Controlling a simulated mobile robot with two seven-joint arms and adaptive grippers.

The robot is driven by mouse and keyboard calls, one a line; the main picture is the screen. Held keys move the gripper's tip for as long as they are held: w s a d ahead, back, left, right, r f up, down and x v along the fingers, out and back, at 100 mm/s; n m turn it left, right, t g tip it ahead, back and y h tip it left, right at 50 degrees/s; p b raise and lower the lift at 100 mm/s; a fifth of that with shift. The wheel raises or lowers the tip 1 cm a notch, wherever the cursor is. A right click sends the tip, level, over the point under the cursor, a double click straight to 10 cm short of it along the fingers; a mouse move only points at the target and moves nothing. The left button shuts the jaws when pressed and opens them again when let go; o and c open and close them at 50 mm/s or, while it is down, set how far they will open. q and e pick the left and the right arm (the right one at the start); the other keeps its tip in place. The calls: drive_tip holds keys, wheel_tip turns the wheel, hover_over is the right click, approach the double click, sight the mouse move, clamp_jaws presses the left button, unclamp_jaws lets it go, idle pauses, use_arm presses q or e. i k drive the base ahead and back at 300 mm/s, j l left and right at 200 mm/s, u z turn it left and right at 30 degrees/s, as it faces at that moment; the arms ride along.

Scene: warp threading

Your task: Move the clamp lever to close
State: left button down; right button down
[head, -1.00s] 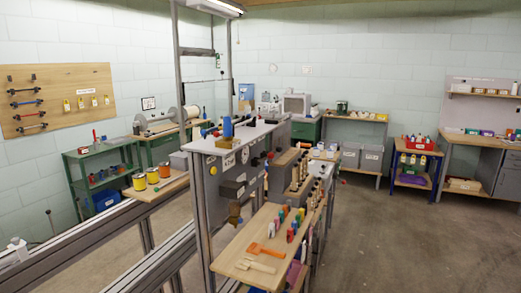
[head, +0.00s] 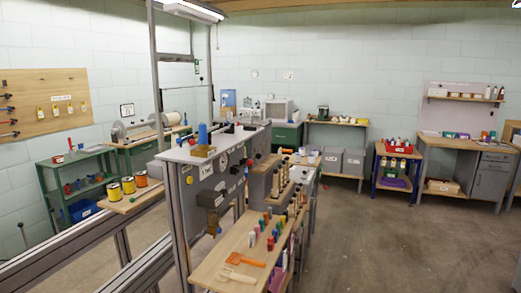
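A grey machine (head: 178,222) with a light top surface (head: 184,152) stands left of centre in the head view. A blue cylinder (head: 203,134), a small wooden block (head: 204,151) and small dark parts are on or at its top. Dark blocks and small knobs, one of them red (head: 250,162), are on its front side. I cannot tell which small part is the clamp lever, or how it is set. Neither of my grippers is in view.
A wooden shelf (head: 222,262) with several coloured bobbins and an orange tool (head: 245,260) juts out at the machine's front. Benches line the walls. Open floor (head: 385,235) lies to the right.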

sight(258, 155)
drive_tip(key=i+l+u, duration=0.1)
drive_tip(key=i+l, duration=0.3)
drive_tip(key=i+l+u, duration=0.1)
drive_tip(key=i+l, duration=0.65)
drive_tip(key=i+l+u, duration=0.15)
drive_tip(key=i+l, duration=0.2)
drive_tip(key=l, duration=0.2)
drive_tip(key=i+l+u, duration=0.1)
drive_tip(key=i+l, duration=0.2)
drive_tip(key=l, duration=0.2)
drive_tip(key=i+l+u, duration=0.1)
drive_tip(key=i+l, duration=0.25)
drive_tip(key=l, duration=0.15)
drive_tip(key=i+l+u, duration=0.1)
drive_tip(key=i+l, duration=0.2)
drive_tip(key=l, duration=0.25)
drive_tip(key=i+l+u, duration=0.1)
drive_tip(key=i+l, duration=0.15)
drive_tip(key=l, duration=0.35)
